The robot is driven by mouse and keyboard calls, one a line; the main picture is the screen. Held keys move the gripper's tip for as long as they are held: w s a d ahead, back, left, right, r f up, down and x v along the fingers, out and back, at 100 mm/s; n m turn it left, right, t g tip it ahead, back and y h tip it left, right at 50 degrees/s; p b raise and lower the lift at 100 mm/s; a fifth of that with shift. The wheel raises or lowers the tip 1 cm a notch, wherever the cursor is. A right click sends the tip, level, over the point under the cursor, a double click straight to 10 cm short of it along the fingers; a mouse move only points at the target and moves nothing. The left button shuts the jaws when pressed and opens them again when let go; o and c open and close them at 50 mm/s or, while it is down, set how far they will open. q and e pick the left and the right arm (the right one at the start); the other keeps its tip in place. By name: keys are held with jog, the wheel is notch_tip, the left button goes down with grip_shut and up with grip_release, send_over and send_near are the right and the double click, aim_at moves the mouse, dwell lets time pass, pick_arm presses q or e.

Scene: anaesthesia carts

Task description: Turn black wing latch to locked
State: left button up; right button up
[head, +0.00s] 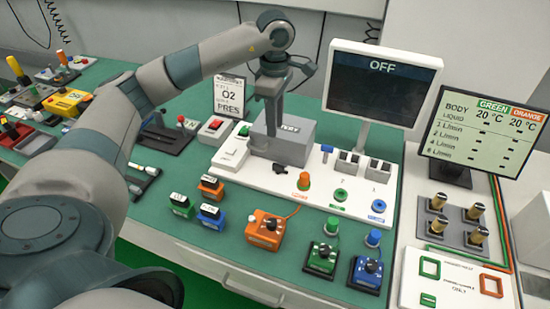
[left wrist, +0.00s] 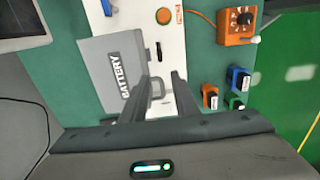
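A small black latch (head: 280,168) sits on the white panel in front of the grey battery box (head: 293,150). In the left wrist view the latch (left wrist: 159,50) shows as a dark upright oval, just beyond my fingertips. My left gripper (head: 270,133) points down at the grey battery box. In the left wrist view my left gripper (left wrist: 160,77) has its two fingers apart, with a grey tab (left wrist: 156,88) of the box visible between them. I cannot tell whether the fingers touch the box. My right gripper is not in view.
An orange knob (head: 304,181) stands right of the latch. A monitor reading OFF (head: 382,85) rises behind the panel. Orange (head: 265,231), green (head: 320,259) and blue (head: 368,273) boxes line the front.

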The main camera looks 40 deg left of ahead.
aim_at(275, 164)
pick_arm(q)
notch_tip(275, 164, down, 13)
jog(key=p, duration=0.4)
jog(key=shift+r, duration=0.15)
jog(key=shift+f+p, duration=0.3)
jog(key=shift+f, duration=0.65)
grip_shut()
